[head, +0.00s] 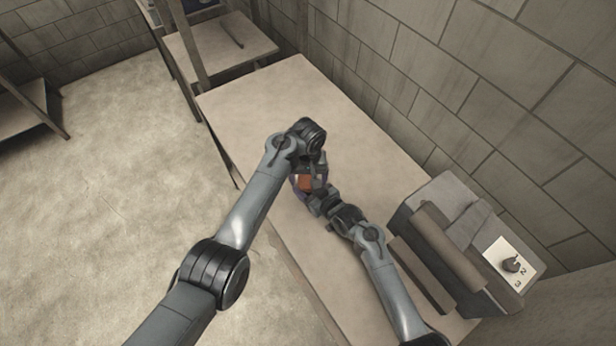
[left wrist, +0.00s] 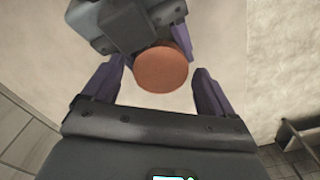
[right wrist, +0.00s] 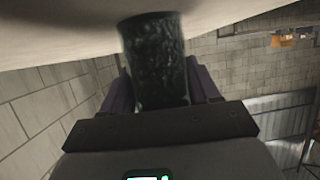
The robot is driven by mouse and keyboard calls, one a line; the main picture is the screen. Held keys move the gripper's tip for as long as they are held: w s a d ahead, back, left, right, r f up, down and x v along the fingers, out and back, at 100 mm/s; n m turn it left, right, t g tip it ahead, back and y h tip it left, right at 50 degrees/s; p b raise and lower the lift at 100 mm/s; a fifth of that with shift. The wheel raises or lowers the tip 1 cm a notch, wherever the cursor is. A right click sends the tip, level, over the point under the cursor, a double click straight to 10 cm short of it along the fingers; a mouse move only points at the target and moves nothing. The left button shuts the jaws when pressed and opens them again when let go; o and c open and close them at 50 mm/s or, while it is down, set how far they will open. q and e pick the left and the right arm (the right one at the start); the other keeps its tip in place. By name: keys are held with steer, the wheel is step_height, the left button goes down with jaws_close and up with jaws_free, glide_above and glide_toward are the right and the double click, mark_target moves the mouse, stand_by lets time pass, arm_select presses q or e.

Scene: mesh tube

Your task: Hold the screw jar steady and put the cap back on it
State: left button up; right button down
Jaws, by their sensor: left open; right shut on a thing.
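The orange-brown round cap (head: 305,183) shows beneath my left gripper (head: 308,173) in the head view. In the left wrist view the cap (left wrist: 161,69) is face on, just ahead of and between the two spread purple fingers, with gaps on both sides. My left gripper is open and empty. My right gripper (head: 317,197) is shut on the dark, mottled screw jar (right wrist: 156,58), which stands between its fingers in the right wrist view. The jar's capped end is hidden there, so I cannot tell whether the cap sits fully on it.
The long table (head: 260,100) is bare around the grippers. A block wall (head: 420,90) runs along the back. A smaller table (head: 220,45) stands beyond the far end.

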arm_select(q)
steer(key=shift+r, duration=1.85)
steer(key=shift+c, duration=0.2)
steer(key=n, duration=0.3)
steer(key=shift+a+r, duration=0.2)
steer(key=shift+r, duration=0.1)
steer(key=shift+r+n, duration=0.55)
steer(key=shift+n, duration=0.45)
steer(key=shift+r+n, duration=0.7)
steer(key=shift+d+r, duration=0.15)
steer(key=shift+r, duration=0.05)
steer(key=shift+f, duration=4.05)
